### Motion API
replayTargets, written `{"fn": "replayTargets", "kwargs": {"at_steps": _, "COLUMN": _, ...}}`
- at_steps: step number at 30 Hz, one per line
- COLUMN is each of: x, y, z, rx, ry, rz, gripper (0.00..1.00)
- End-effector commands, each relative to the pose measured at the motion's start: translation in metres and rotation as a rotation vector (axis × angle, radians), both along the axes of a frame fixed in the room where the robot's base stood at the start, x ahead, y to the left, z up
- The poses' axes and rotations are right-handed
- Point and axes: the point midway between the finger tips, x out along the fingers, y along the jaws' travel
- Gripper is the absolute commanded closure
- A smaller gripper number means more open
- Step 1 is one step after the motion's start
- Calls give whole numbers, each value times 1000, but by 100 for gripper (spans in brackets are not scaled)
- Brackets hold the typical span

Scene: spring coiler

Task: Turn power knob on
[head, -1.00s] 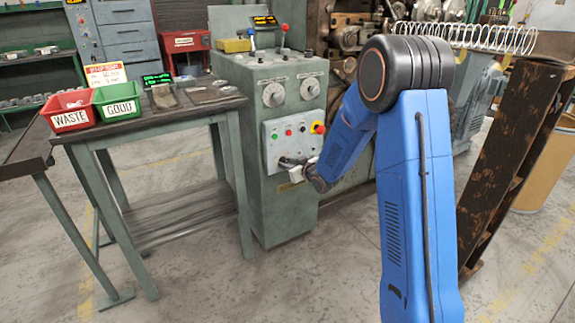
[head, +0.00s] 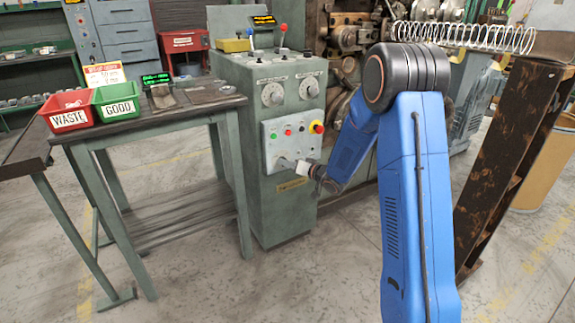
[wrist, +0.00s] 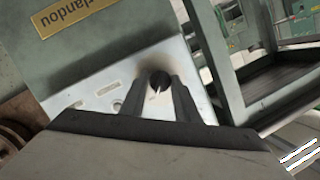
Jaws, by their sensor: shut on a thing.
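The power knob (wrist: 159,82) is a small round black knob with a white pointer line, on the pale control panel (head: 271,148) of the green machine. In the wrist view it sits between the two dark fingers of my gripper (wrist: 163,88), which is shut on it. The pointer line runs nearly up and down in that turned view, slightly slanted. In the head view my gripper (head: 292,164) is at the lower part of the panel, and the knob is too small and covered to make out there.
A red button on a yellow collar (head: 317,127) and several small coloured buttons sit above my gripper. Two larger dials (head: 272,95) are higher on the machine. A table with a red bin (head: 70,109) and a green bin (head: 117,101) stands left. Floor in front is clear.

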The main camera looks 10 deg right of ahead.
Motion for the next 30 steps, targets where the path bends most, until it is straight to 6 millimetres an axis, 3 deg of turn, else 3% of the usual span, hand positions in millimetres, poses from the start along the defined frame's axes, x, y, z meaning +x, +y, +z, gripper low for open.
{"fn": "replayTargets", "kwargs": {"at_steps": 16, "x": 0, "y": 0, "z": 0, "rx": 23, "ry": 7, "rz": 1, "gripper": 94}}
{"fn": "replayTargets", "kwargs": {"at_steps": 17, "x": 0, "y": 0, "z": 0, "rx": 23, "ry": 7, "rz": 1, "gripper": 67}}
{"fn": "replayTargets", "kwargs": {"at_steps": 19, "x": 0, "y": 0, "z": 0, "rx": 22, "ry": 7, "rz": 1, "gripper": 53}}
{"fn": "replayTargets", "kwargs": {"at_steps": 30, "x": -3, "y": -2, "z": 1, "rx": 22, "ry": 7, "rz": -1, "gripper": 53}}
